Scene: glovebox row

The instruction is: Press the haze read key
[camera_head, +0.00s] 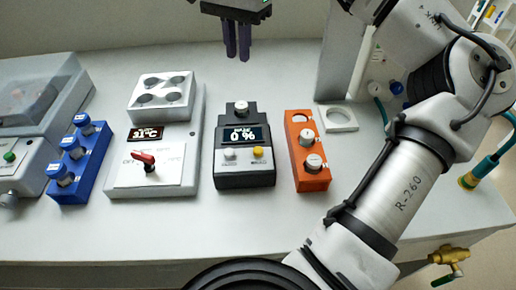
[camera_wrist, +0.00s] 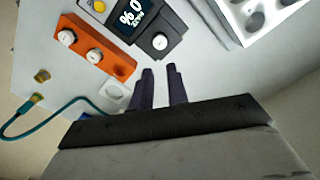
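The haze meter (camera_head: 244,150) is a dark box on the bench, its display reading 0 %. A white key (camera_head: 229,154) and a yellow key (camera_head: 258,152) sit below the display; their small labels are hard to read. A round pale knob or cap (camera_head: 241,108) stands at its far end. The meter also shows upside down at the top of the wrist view (camera_wrist: 172,30). My gripper (camera_head: 237,58) hangs above the bench beyond the meter's far end, touching nothing. Its two dark fingers (camera_wrist: 160,72) are empty, with a narrow gap between them.
An orange block (camera_head: 310,172) with round caps stands right of the meter. A grey unit (camera_head: 185,186) with a red switch (camera_head: 145,160) stands left, then a blue block (camera_head: 86,165) with caps. A white ring plate (camera_head: 338,118) lies at the back right. The front bench strip is clear.

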